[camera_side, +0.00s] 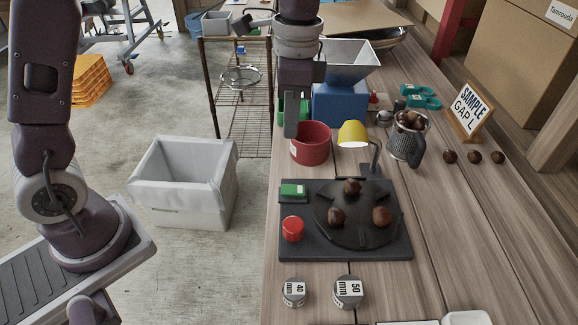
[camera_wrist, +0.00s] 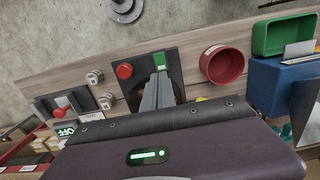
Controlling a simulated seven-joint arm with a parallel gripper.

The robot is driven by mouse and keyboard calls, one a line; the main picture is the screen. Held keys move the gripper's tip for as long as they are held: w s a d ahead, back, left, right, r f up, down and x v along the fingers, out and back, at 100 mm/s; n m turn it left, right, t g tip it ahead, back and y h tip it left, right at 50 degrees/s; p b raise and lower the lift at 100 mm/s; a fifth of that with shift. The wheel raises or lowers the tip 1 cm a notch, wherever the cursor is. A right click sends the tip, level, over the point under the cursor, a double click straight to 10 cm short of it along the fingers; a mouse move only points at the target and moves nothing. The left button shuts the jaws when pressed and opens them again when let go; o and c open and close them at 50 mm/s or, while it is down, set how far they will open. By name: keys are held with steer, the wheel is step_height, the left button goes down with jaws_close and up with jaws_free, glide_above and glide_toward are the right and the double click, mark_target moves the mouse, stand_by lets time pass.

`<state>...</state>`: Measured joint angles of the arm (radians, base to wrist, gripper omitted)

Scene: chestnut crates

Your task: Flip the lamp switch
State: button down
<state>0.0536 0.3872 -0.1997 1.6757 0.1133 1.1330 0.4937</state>
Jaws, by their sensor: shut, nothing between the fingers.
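A small desk lamp with a yellow shade (camera_side: 353,133) stands at the back of a black board (camera_side: 345,250); its underside looks pale, but I cannot tell whether it is lit. A green switch-like block (camera_side: 293,190) sits at the board's back left corner, with a round red button (camera_side: 292,229) in front of it. The wrist view also shows the green block (camera_wrist: 160,61) and red button (camera_wrist: 124,71). I cannot tell for certain which is the lamp switch. My gripper (camera_side: 291,132) is shut and empty, pointing down above and behind the green block, apart from it.
Chestnuts (camera_side: 336,216) lie on the board's round plate. A red pot (camera_side: 310,147) stands close below my gripper. A chestnut-filled jug (camera_side: 408,141) stands to the right, and weights (camera_side: 348,292) stand in front. The wrist view shows an OFF label (camera_wrist: 66,130) beside another panel.

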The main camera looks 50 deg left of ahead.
mark_target(286, 188)
steer(key=f, duration=1.4)
steer(key=shift+s+a, duration=0.25)
steer(key=shift+s+a+f, duration=0.1)
steer(key=shift+s+f, duration=0.05)
steer(key=shift+f, duration=0.05)
steer(key=shift+w+d+r, duration=0.3)
steer(key=shift+w+d, duration=0.35)
